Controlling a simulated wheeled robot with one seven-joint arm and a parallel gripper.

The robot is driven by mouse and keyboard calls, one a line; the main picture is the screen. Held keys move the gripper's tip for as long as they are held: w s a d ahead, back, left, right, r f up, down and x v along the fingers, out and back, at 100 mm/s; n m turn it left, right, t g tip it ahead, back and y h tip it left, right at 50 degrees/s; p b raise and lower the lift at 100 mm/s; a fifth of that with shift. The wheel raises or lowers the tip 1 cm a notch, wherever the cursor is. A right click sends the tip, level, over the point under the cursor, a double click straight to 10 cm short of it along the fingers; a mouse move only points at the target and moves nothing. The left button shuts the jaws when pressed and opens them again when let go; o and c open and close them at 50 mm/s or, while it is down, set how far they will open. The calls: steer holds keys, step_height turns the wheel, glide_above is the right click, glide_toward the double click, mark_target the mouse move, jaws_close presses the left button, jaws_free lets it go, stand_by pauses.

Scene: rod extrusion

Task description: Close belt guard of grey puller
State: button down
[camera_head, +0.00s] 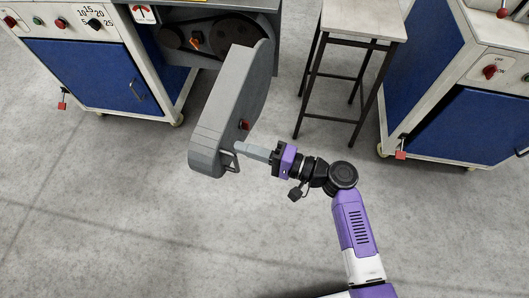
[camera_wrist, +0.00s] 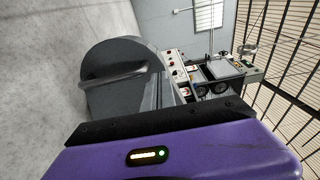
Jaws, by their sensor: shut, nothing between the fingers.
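The grey belt guard (camera_head: 226,108) is swung open, standing out from the front of the grey puller (camera_head: 270,3). Dark pulleys and belt (camera_head: 222,32) show uncovered behind it. The guard has a red knob (camera_head: 244,124) and a bar handle (camera_head: 231,163) near its free end. My gripper (camera_head: 240,148) is shut and empty, its tips right by the handle; I cannot tell whether they touch.
A blue-doored cabinet (camera_head: 85,75) with dials stands left of the guard. A stool (camera_head: 362,20) stands to its right, and another blue cabinet (camera_head: 470,112) stands farther right. The concrete floor in front is clear. The wrist view also shows a barred fence (camera_wrist: 290,60).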

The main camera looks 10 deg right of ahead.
mark_target(221, 141)
steer(key=shift+x, duration=1.85)
